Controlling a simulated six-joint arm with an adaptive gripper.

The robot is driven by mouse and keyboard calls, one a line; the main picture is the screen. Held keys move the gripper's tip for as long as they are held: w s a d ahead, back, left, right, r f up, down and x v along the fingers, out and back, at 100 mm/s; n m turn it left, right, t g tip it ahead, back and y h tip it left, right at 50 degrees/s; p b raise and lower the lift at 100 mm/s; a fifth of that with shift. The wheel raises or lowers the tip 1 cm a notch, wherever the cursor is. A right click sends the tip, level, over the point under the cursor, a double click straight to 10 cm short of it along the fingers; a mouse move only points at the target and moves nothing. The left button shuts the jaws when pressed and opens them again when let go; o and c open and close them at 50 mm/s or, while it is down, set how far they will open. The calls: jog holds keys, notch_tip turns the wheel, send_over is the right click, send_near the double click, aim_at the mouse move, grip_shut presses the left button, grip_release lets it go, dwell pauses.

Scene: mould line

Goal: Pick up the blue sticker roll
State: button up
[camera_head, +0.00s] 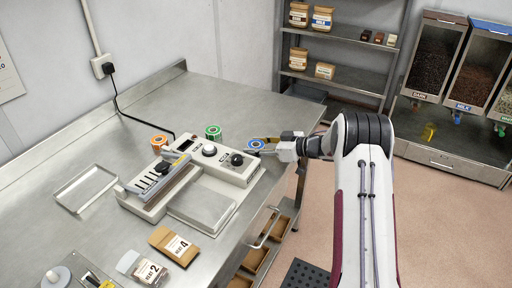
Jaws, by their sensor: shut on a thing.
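The blue sticker roll (256,144) is at the right end of the row of rolls, near the right edge of the metal table, with a white ring on its face. My gripper (265,143) reaches in from the right and is shut on the blue sticker roll. Part of the roll is hidden by the fingers. I cannot tell whether the roll touches the table or is lifted.
A green roll (213,131) and an orange roll (159,142) stand behind the sealing machine (190,180). An empty tray (88,188), a brown pouch (173,244) and a clear pouch (147,270) lie on the table (60,228). Shelves (345,55) and dispensers (435,60) stand behind.

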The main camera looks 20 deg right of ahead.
notch_tip(320, 180, up, 10)
dwell(0.7)
